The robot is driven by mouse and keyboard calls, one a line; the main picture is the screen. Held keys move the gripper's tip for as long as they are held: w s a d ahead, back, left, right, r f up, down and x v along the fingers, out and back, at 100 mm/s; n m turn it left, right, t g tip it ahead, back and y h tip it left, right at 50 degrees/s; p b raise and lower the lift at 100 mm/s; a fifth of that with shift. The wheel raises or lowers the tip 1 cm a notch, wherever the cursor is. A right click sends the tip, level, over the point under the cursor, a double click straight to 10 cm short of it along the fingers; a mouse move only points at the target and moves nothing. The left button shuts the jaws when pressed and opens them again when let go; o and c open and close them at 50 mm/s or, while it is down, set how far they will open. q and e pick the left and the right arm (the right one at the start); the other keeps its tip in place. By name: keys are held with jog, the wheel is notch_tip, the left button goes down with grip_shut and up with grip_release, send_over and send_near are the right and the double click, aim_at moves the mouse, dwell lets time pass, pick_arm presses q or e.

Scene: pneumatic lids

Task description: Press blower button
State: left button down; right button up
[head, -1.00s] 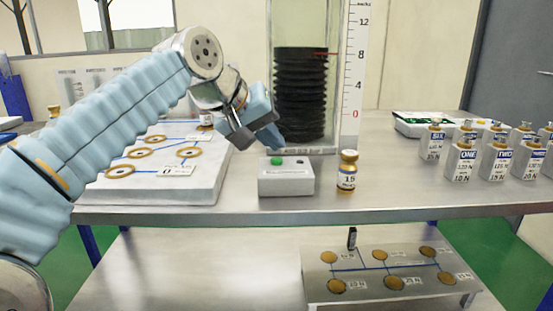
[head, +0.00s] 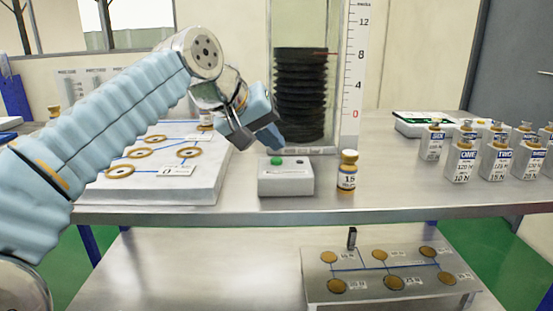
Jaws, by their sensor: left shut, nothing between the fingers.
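A small white box (head: 286,183) stands near the front edge of the table, with a green button (head: 277,161) on its top. My left gripper (head: 276,145) is shut and empty, and its tips point down just above and behind the button. I cannot tell whether they touch it; a small gap seems to show. Behind it, a black bellows (head: 300,95) stands inside a clear column beside a scale marked in numbers. My right gripper is not in view.
A small bottle (head: 347,172) marked 15 stands just right of the box. A white board (head: 200,185) with brass rings lies to the left. Several labelled weights (head: 461,160) stand at the right. A lower shelf holds a panel (head: 400,255) with brass discs. The table's middle right is clear.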

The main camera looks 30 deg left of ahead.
aim_at(272, 160)
pick_arm(q)
jog(key=shift+f, duration=0.1)
jog(key=shift+f, duration=0.3)
jog(key=shift+f+b, duration=0.45)
jog(key=shift+b, duration=0.1)
dwell(0.5)
jog(key=shift+r, duration=0.15)
jog(key=shift+r+p, duration=0.75)
jog(key=shift+p, duration=0.15)
notch_tip(272, 160, up, 5)
jog(key=p, duration=0.5)
dwell(0.6)
